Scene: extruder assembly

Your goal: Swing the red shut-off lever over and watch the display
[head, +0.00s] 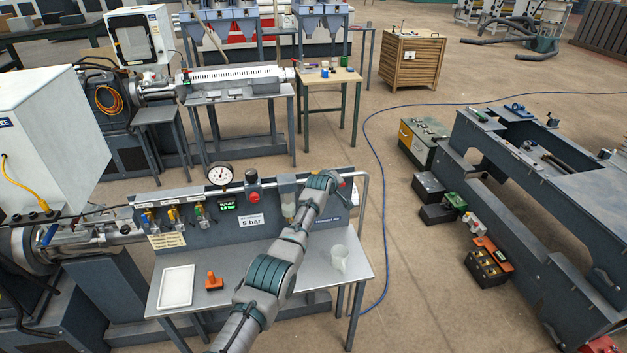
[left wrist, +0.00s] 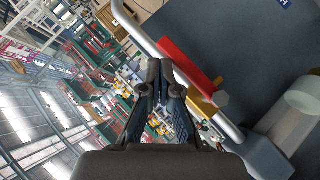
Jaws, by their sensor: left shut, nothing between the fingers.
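The red lever (left wrist: 188,63) shows in the left wrist view, slanting from upper left to lower right beside a brass-coloured fitting. In the head view it is mostly hidden behind my left gripper. My left gripper (left wrist: 163,72) is shut and empty, its fingertips just left of the lever; I cannot tell whether they touch it. In the head view my left gripper (head: 338,184) is at the panel's right end. The small green-lit display (head: 228,207) is on the panel, its digits too small to read surely. My right gripper is not in view.
A round gauge (head: 221,174) stands above the panel, with a red button (head: 253,196) and a "5 bar" sign (head: 252,221) near it. A bent metal rail (left wrist: 140,30) runs close by the lever. A white tray (head: 177,287), an orange part (head: 213,282) and a translucent cup (head: 339,257) stand on the bench.

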